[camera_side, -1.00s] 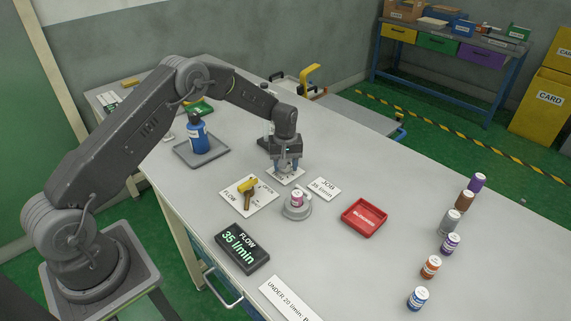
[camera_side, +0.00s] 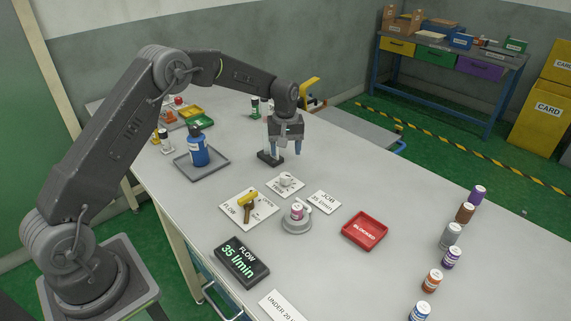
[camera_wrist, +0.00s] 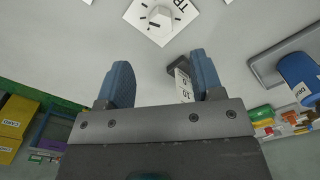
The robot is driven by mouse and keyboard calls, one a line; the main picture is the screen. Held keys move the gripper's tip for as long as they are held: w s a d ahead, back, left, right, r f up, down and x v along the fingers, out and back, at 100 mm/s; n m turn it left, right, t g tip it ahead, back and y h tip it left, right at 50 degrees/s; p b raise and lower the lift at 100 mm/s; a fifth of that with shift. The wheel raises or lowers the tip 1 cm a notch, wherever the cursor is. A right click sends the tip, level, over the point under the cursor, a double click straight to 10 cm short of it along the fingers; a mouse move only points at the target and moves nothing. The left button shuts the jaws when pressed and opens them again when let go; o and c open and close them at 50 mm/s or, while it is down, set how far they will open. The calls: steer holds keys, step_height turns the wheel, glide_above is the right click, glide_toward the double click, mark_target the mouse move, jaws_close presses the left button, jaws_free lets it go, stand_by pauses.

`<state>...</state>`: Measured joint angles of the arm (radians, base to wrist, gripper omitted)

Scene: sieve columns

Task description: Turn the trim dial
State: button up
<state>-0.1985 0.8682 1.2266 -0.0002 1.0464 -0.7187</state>
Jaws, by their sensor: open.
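The trim dial is a pale knob (camera_side: 286,181) on a white plate marked TRIM, near the middle of the bench. In the wrist view the dial (camera_wrist: 160,17) is at the top centre, with tick marks around it. My gripper (camera_side: 285,152) is open and empty above the bench, behind the dial and apart from it. In the wrist view its two blue fingers (camera_wrist: 161,75) are spread below the dial. The flow display (camera_side: 242,262) reads 35 l/min.
A dark block (camera_side: 267,159) with a pale label stands close by my gripper. The yellow flow lever (camera_side: 248,200), a grey holder with a pink-labelled vial (camera_side: 297,213), a red BLOCKED tray (camera_side: 345,232) and a blue bottle (camera_side: 198,150) surround the dial. Several vials line the right side.

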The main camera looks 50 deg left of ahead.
steer(key=shift+r, duration=1.5)
steer(key=s+d+r+m+t, duration=0.1)
steer(key=s+d+r+m, duration=0.2)
steer(key=s+r, duration=0.45)
steer(key=s+d+r+m+t, duration=0.2)
steer(key=s+d+r, duration=0.2)
steer(key=s+r, duration=0.4)
steer(key=s+d+m+t, duration=0.2)
steer(key=s+d+m, duration=0.2)
steer(key=s, duration=1.5)
steer(key=shift+s+r+m+t, duration=0.25)
steer(key=shift+r+m, duration=0.2)
steer(key=shift+m, duration=0.35)
